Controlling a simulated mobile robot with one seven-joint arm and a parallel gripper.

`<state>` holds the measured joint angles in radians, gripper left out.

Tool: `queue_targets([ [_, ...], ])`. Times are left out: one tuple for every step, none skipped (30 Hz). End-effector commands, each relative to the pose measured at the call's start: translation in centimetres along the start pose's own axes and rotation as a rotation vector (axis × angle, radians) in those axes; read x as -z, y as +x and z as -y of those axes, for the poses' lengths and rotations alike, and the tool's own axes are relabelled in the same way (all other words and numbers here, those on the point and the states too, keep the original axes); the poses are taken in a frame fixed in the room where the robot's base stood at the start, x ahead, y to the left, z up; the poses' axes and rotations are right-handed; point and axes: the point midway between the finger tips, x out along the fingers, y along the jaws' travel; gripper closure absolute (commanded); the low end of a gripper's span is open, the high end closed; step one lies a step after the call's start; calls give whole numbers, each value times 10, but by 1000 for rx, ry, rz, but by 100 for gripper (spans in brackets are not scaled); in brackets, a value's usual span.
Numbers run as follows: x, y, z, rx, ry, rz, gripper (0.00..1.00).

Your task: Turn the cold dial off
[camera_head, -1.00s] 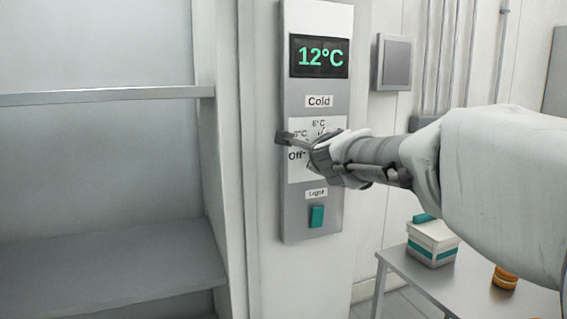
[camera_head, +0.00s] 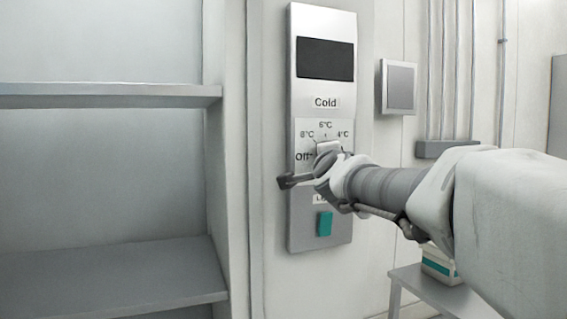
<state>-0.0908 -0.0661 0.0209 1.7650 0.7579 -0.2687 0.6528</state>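The cold dial (camera_head: 327,148) is a pale knob on the grey control panel (camera_head: 309,222), below the "Cold" label (camera_head: 325,103). It is partly covered by my gripper. Markings for Off, 8°C, 6°C and 4°C show around it, with part of the scale hidden. I cannot read where the dial points. The display (camera_head: 325,59) at the top is dark. My gripper (camera_head: 292,181) is in front of the panel at and just below the dial, with a dark finger reaching left past the panel edge. Whether it touches the dial or is open is unclear.
A teal light switch (camera_head: 325,223) sits low on the panel, its label partly covered. Empty grey shelves (camera_head: 110,268) stand at left. A small grey box (camera_head: 398,87) is on the wall at right. A table (camera_head: 425,289) with a white and teal box (camera_head: 437,262) stands lower right.

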Motion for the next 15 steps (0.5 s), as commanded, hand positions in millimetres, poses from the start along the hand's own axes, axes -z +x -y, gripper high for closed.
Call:
queue_targets([
  [2,0,0,3,-6,-3,100],
  [2,0,0,4,-8,-3,100],
  [2,0,0,5,-10,-3,100],
  [2,0,0,5,-11,-3,100],
  [2,0,0,5,-11,-3,100],
  [2,0,1,5,-12,-3,100],
  [2,0,1,5,-12,-3,100],
  [2,0,1,5,-12,-4,100],
  [2,0,1,5,-12,-4,100],
  [2,0,1,5,-12,-4,100],
  [2,0,1,5,-11,-4,100],
  [2,0,1,5,-11,-4,100],
  [2,0,1,6,-11,-4,100],
  [2,0,1,5,-11,-4,71],
  [2,0,1,5,-11,-4,64],
])
